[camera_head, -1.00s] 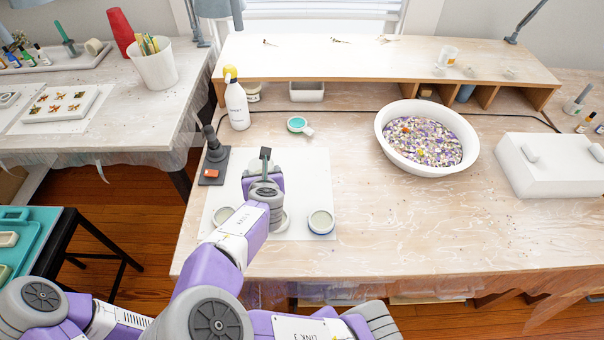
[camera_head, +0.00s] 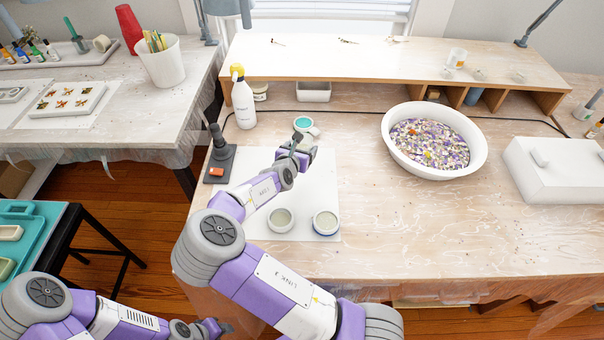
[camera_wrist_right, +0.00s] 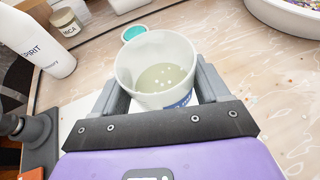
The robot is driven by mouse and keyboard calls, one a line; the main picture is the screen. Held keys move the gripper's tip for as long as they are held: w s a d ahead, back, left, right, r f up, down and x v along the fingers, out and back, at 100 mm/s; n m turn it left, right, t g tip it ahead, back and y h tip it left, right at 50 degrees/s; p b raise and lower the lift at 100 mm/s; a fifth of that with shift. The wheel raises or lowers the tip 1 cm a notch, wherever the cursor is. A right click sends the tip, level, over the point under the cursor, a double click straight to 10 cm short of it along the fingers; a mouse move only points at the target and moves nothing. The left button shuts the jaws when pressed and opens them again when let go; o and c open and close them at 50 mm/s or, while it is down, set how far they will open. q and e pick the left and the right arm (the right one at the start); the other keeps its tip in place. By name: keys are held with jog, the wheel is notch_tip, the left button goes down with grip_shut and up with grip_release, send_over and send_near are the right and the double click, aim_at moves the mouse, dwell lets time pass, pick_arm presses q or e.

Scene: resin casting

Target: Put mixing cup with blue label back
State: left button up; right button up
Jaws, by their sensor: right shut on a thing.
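My right gripper (camera_head: 300,150) is shut on a white mixing cup (camera_wrist_right: 152,62) with a blue label (camera_wrist_right: 180,101) low on its side. The cup looks upright in the right wrist view and holds a pale, cloudy liquid with light specks. In the head view it is mostly hidden by the gripper, over the far part of the white mat (camera_head: 322,180). Two other cups stand on the near part of the mat: one cup (camera_head: 281,220) and one with a blue band (camera_head: 325,222). My left gripper (camera_head: 222,328) is low at the bottom edge; its fingers are unclear.
A teal-filled round container (camera_head: 303,123) is just beyond the mat. A spray bottle (camera_head: 243,105) and a dark stand (camera_head: 219,160) are left of it. A large white bowl of chips (camera_head: 398,160) and a white box (camera_head: 550,180) are to the right. The front right tabletop is clear.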

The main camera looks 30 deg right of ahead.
aim_at(301, 176)
notch_tip(301, 176, down, 10)
jog(key=b, duration=0.3)
jog(key=shift+b, duration=0.35)
jog(key=shift+r, duration=0.1)
jog(key=o, duration=1.1)
jog(key=shift+f, duration=0.2)
jog(key=shift+r, duration=0.1)
